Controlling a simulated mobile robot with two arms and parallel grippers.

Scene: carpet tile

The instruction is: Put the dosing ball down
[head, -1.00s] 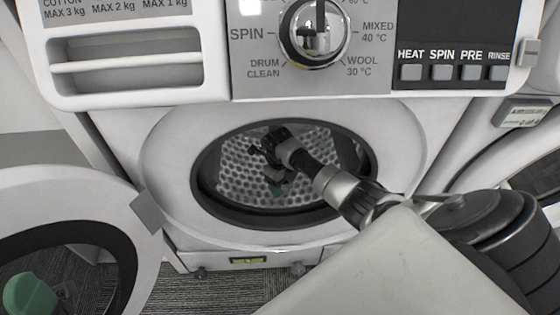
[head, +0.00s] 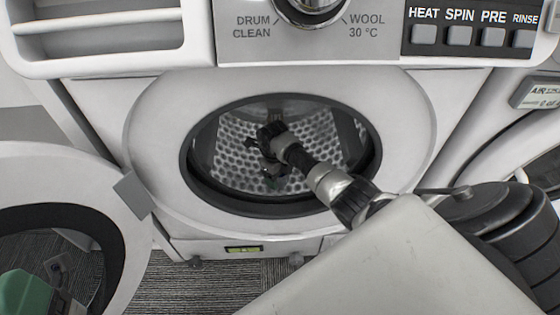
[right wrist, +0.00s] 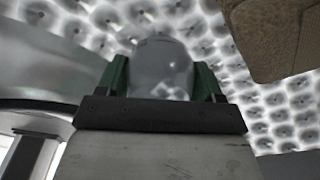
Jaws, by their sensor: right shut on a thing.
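My right arm reaches through the round opening of the washing machine (head: 145,140) into its perforated metal drum (head: 235,150). My right gripper (head: 272,180) is inside the drum, small and dark in the head view. In the right wrist view its two green fingers (right wrist: 162,80) are shut on the dosing ball (right wrist: 160,62), a clear greyish ball. The ball is between the fingertips, with the drum wall behind it. The head view does not show the ball clearly, so I cannot tell its height above the drum floor.
The open door (head: 60,165) stands at the left. The dark rim (head: 270,208) of the opening surrounds my arm. A brown, rough-looking thing (right wrist: 272,40) is close to the gripper at the upper right of the wrist view. A green object (head: 28,295) shows at the lower left.

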